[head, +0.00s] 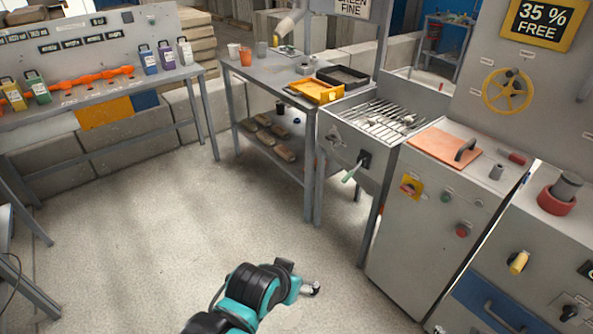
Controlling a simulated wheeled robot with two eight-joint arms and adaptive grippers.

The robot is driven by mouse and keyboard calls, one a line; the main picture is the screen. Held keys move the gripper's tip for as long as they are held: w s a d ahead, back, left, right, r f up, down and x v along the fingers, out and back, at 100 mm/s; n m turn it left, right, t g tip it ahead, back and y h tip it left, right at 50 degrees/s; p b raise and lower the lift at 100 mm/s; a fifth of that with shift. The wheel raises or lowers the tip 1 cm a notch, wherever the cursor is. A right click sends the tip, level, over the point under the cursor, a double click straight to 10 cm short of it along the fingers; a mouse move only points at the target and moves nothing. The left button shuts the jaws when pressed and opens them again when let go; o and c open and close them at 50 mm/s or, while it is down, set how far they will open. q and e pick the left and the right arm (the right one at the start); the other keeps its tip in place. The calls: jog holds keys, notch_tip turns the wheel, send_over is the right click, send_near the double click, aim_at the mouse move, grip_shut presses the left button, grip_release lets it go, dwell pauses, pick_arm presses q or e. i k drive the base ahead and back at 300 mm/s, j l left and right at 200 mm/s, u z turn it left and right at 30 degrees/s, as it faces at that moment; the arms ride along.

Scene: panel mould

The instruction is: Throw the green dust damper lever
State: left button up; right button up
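The green lever (351,173) has a pale green grip and a black mount (365,159) on the front of the grey box under the metal grate. Its grip points down and to the left, out from the box. My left arm, teal and black, comes in from the bottom edge. My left gripper (313,288) is low in the view, over the floor, well below the lever and apart from it. It is small and turned so that I cannot tell its opening. My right gripper is not clearly in view.
The grate (378,118) tops the lever's box. A grey cabinet (425,225) with a yellow-plated switch and buttons stands to its right. A yellow-handled lever (519,262) sits farther right. A shelved table (268,75) stands left of the box. The floor (150,215) before them is clear.

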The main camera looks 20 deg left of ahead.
aim_at(347, 177)
jog(key=u, duration=0.4)
jog(key=i+j+z, duration=0.25)
jog(key=i+j, duration=0.15)
jog(key=i+j+z, duration=0.25)
jog(key=i+j, duration=0.15)
jog(key=i+j+z, duration=0.25)
jog(key=j, duration=0.3)
jog(key=i, duration=0.05)
